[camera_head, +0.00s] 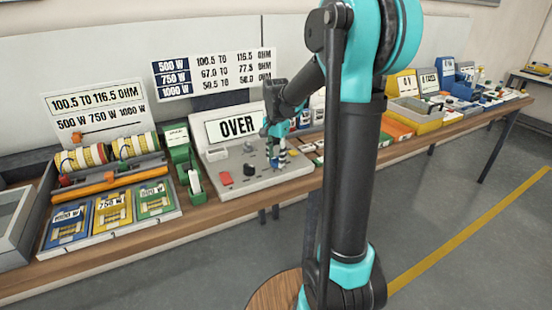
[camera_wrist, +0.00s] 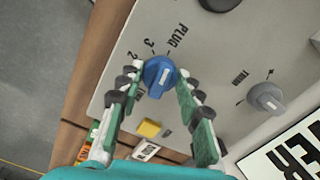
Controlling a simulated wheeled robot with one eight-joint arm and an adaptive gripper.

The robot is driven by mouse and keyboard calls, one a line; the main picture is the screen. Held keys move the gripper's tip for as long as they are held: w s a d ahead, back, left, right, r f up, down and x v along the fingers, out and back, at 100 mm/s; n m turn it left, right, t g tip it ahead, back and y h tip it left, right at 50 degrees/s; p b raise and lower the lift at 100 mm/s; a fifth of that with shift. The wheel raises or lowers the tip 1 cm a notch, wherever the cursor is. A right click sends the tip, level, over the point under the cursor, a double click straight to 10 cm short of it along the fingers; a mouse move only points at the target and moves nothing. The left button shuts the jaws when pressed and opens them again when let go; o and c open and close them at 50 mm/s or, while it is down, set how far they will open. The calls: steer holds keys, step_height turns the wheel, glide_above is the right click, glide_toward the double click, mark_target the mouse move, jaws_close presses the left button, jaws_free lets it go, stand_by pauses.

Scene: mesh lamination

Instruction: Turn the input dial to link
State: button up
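In the wrist view a blue dial (camera_wrist: 160,73) with a pale pointer mark sits on a light grey panel (camera_wrist: 215,55). My gripper (camera_wrist: 160,76) is over this dial with one green and dark finger on each side. A small gap seems to show beside the dial, and contact is not clear. In the head view my gripper (camera_head: 277,155) points down at the panel (camera_head: 245,180) below the "OVER" sign (camera_head: 237,127), and the dial is mostly hidden.
A grey dial (camera_wrist: 267,97) is to the right in the wrist view, with a dark knob (camera_wrist: 220,3) at the top. A yellow block (camera_wrist: 149,128) lies between my fingers' bases. A red button (camera_head: 225,178) and a green holder (camera_head: 195,185) are left of my gripper.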

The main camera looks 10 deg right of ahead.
steer(key=c, duration=0.5)
steer(key=shift+c, duration=0.2)
